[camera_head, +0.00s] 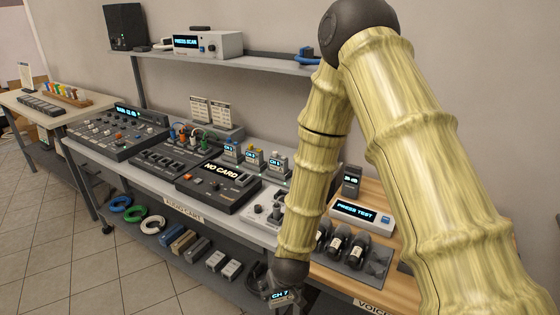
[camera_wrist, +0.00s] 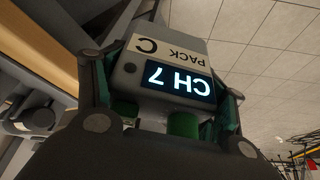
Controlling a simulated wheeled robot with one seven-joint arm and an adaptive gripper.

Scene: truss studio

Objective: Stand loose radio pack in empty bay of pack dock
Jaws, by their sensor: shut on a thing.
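The loose radio pack (camera_wrist: 165,72) is a grey box labelled PACK C with a lit CH 7 display. My gripper (camera_wrist: 162,100) is shut on it, with a finger on each side. In the head view the pack (camera_head: 281,296) is low at the bottom edge, in front of the cart, apart from the dock. Several similar packs with lit displays, such as one pack (camera_head: 230,150) and another (camera_head: 276,165), stand upright in a row on the cart. The dock beneath them is small, and its empty bay cannot be made out.
A NO CARD recorder (camera_head: 217,186) and mixers (camera_head: 112,133) fill the audio cart (camera_head: 183,208). A shelf (camera_head: 225,63) runs above. To the right, a wooden table (camera_head: 376,288) holds microphones (camera_head: 338,244) and a PRESS TEST box (camera_head: 361,217). Tiled floor (camera_head: 75,255) is open at left.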

